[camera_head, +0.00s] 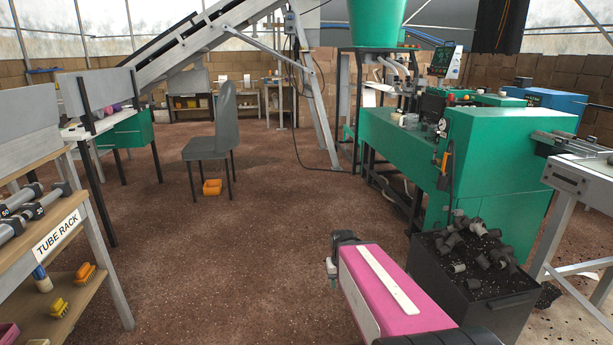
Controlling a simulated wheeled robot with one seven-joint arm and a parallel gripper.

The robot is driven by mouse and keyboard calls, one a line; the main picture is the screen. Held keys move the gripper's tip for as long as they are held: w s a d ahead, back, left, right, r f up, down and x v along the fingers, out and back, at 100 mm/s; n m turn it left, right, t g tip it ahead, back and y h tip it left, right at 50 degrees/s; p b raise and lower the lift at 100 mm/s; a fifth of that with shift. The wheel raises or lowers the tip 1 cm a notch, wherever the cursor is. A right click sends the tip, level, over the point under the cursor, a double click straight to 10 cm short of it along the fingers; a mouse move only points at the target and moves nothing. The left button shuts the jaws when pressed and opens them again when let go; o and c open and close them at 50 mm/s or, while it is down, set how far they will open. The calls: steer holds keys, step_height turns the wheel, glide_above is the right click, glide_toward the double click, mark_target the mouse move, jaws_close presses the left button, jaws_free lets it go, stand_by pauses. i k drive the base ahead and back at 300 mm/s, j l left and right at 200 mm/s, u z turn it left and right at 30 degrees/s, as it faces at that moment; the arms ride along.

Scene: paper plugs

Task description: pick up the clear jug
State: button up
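I cannot make out a clear jug anywhere in this view. Small pale items stand on the benches at the back, too small to tell apart. A pink and black link of my own arm shows at the bottom middle, beside the dark bin.
A wooden tube rack (62,231) stands at the left. A grey chair (208,147) has orange items (212,188) under it. A green machine (495,150) and a dark bin (465,304) of grey plugs stand at the right. The brown floor between is open.

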mark_target(411, 120)
steer(key=i, duration=1.8)
